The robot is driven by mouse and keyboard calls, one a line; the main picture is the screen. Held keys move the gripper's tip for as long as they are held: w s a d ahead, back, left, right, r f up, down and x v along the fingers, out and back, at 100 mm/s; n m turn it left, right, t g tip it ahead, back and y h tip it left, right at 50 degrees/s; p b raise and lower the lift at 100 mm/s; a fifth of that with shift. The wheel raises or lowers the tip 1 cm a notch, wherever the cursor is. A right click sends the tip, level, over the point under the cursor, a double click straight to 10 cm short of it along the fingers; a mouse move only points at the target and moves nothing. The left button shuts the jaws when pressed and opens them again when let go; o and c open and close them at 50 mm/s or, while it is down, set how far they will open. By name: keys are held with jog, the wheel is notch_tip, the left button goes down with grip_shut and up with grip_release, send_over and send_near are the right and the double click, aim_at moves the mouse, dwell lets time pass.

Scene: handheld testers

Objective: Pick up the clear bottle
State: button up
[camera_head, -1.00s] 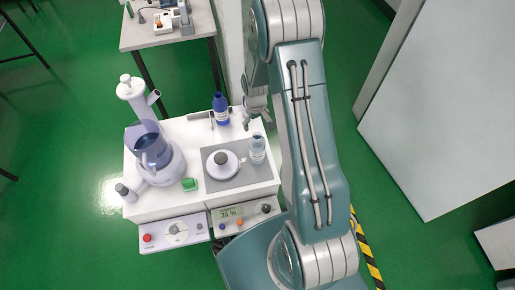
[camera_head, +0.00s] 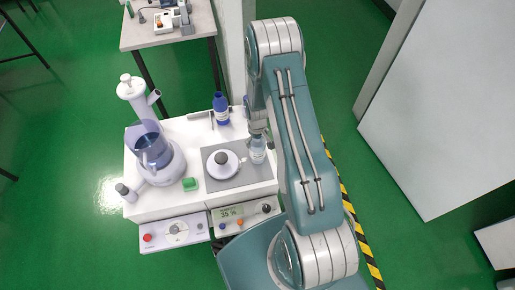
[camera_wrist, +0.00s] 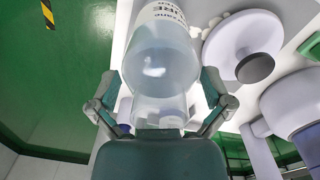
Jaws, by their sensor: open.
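The clear bottle (camera_head: 257,152) is a small pale bottle with a printed label, standing at the right edge of the white bench's grey plate. In the wrist view the bottle (camera_wrist: 160,62) appears large, lying between the two fingers of my gripper (camera_wrist: 162,102). The fingers are spread on either side of it, and I see a gap on at least the right side. In the head view my gripper (camera_head: 258,132) is at the top of the bottle and partly hidden by my arm.
A blue bottle (camera_head: 221,110) stands behind the clear one. A white round knobbed lid (camera_head: 222,164) sits close on its left. A blender-like device (camera_head: 152,158) and a green block (camera_head: 190,184) are farther left. A white box (camera_head: 450,110) stands at the right, with green floor between.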

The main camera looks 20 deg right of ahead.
jog(key=shift+c, duration=0.3)
jog(key=c, duration=0.9)
jog(key=shift+r, duration=0.1)
